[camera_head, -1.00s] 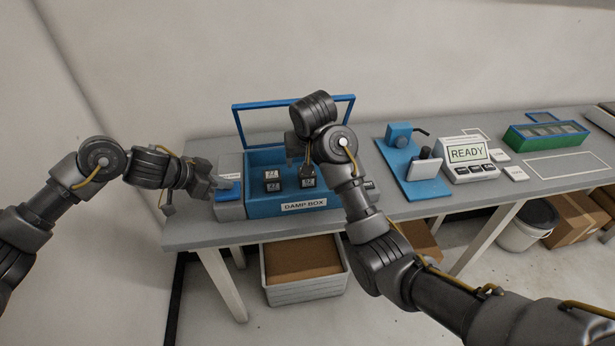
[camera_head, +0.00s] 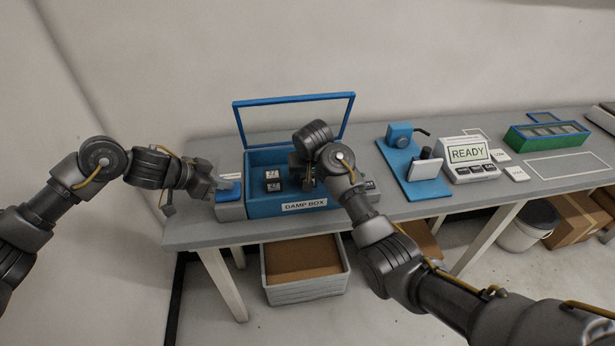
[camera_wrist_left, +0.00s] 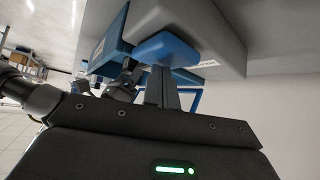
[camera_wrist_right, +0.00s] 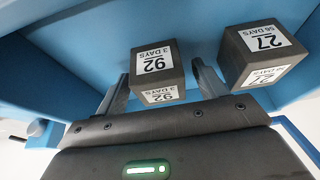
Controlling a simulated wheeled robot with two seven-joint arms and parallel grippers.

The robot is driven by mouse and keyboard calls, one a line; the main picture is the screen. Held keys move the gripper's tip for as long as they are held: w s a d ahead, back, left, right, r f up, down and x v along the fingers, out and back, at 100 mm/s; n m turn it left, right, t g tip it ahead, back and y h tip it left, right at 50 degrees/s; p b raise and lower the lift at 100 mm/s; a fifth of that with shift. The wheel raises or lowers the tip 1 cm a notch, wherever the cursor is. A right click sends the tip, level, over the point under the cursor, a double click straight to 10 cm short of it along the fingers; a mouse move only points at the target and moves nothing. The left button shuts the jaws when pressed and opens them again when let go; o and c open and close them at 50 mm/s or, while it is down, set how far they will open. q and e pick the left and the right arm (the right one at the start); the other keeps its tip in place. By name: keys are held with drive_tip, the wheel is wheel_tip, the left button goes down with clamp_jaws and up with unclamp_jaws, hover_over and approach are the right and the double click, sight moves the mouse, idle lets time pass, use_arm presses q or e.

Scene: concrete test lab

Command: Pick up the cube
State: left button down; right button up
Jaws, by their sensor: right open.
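Two dark cubes with white labels sit in the blue damp box (camera_head: 262,208). The cube marked 27 (camera_head: 272,180) stands at the left in the head view and at the right in the right wrist view (camera_wrist_right: 263,52). The cube marked 92 (camera_wrist_right: 157,68) is between the fingers of my right gripper (camera_wrist_right: 160,76), which is open, one finger on each side; I cannot tell if they touch it. In the head view my right gripper (camera_head: 305,184) hides that cube. My left gripper (camera_head: 224,184) looks shut and empty by the blue-topped grey block; its fingers are together in the left wrist view (camera_wrist_left: 165,86).
The box's raised blue-framed lid (camera_head: 237,130) stands behind it. The blue-topped grey block (camera_head: 229,194) adjoins its left side. To the right are a blue fixture (camera_head: 425,188), a READY display unit (camera_head: 467,153) and a green tray (camera_head: 548,143). A crate (camera_head: 305,290) is below.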

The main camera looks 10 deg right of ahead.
use_arm(q)
drive_tip(key=shift+f, duration=0.15)
use_arm(e)
drive_tip(key=c, duration=1.3)
drive_tip(key=shift+o, duration=0.2)
drive_tip(key=shift+r, duration=0.15)
drive_tip(key=shift+r, duration=8.9)
use_arm(q)
drive_tip(key=shift+r, duration=0.25)
use_arm(e)
drive_tip(key=shift+r, duration=0.2)
